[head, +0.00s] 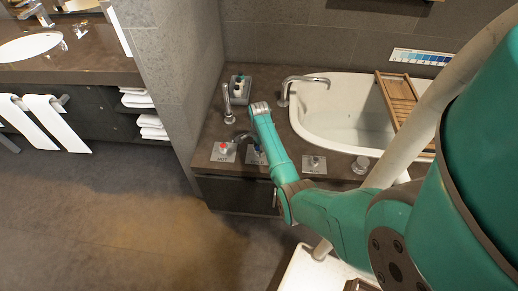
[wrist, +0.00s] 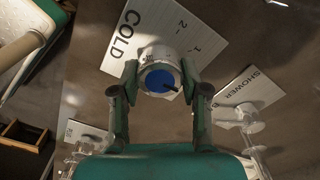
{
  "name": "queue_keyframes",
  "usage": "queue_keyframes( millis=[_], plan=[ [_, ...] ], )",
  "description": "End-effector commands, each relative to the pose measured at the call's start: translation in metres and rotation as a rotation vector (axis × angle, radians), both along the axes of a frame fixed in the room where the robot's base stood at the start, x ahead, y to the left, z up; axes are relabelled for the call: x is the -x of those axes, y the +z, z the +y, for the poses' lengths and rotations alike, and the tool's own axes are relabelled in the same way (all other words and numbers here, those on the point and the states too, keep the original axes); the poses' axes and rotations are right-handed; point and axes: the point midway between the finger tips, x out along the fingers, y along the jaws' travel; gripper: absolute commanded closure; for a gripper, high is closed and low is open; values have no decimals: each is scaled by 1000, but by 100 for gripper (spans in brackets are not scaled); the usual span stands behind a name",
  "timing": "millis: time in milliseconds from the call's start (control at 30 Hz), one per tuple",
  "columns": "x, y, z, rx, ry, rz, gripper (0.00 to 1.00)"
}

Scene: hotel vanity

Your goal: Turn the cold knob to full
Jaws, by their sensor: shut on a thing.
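The cold knob (wrist: 158,56) is a pale round knob with a blue cap and a dark pointer line, in the middle of the wrist view. The pointer runs from the cap's centre toward the right of that view. Its white plate (wrist: 122,38) reads COLD, with marks 1 and 2 along one side. My gripper (wrist: 160,80) has a finger on either side of the knob and is shut on it. In the head view my arm hides most of the cold knob, and only a bit of its plate (head: 252,157) shows.
The hot knob (head: 223,149) with a red cap stands left of my gripper. The shower plate (head: 313,164) and a clear knob (head: 360,165) lie to the right. A curved spout (head: 302,80), a bathtub (head: 345,110) and a small toiletries tray (head: 240,86) are behind.

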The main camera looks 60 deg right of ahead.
Motion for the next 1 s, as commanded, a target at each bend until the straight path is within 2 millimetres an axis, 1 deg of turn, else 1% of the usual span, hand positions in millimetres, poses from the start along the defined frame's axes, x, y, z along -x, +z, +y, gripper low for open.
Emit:
queue_keyframes(
  millis=[167, 367, 1000],
  plan=[
    [0, 0, 0, 0, 55, 0, 90],
    [-1, 0, 0, 0, 188, 0, 90],
    [-2, 0, 0, 0, 790, 0, 90]
  ],
)
